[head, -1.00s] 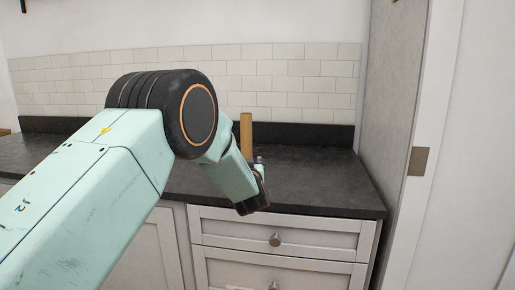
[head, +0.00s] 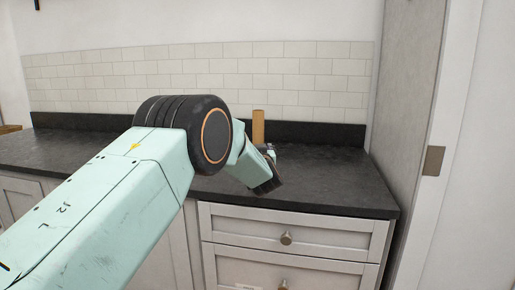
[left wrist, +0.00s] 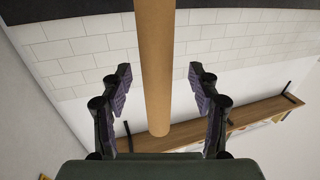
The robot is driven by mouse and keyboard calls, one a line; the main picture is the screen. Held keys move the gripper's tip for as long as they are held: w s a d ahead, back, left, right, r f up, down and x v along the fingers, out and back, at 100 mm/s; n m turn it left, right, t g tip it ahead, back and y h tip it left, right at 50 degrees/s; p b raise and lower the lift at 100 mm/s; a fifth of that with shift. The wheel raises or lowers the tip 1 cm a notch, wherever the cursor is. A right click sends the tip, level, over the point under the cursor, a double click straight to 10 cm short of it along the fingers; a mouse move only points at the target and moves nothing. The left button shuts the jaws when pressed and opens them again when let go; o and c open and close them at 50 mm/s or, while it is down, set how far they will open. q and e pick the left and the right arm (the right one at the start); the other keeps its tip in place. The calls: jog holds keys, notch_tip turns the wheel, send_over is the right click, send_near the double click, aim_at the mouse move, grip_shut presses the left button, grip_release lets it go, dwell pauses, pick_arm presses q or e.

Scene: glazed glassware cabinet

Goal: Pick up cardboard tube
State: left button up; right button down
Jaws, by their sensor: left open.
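The cardboard tube (head: 258,126) is a plain brown cylinder standing upright on the dark countertop, in front of the tiled backsplash. Its lower part is hidden behind my left gripper (head: 272,170) in the head view. In the left wrist view the tube (left wrist: 156,70) runs down from the top edge, and its end shows between the two fingers of my left gripper (left wrist: 158,95). The fingers are spread wide, with clear gaps on both sides of the tube. My right gripper is in neither view.
The dark countertop (head: 335,185) is clear to the right of the tube. White drawers (head: 290,230) with round knobs are below it. A tall grey panel (head: 405,90) bounds the counter at right. A wooden shelf (left wrist: 240,120) shows in the left wrist view.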

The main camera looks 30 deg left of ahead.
aim_at(259, 118)
pick_arm(q)
jog(key=x, duration=0.3)
jog(key=shift+d, duration=0.2)
jog(key=shift+w+f, duration=0.1)
jog(key=shift+w+a+f, duration=0.1)
jog(key=c, duration=1.1)
notch_tip(259, 118, up, 10)
jog(key=shift+r+p, duration=0.1)
jog(key=shift+p, duration=1.05)
jog(key=shift+c, duration=0.3)
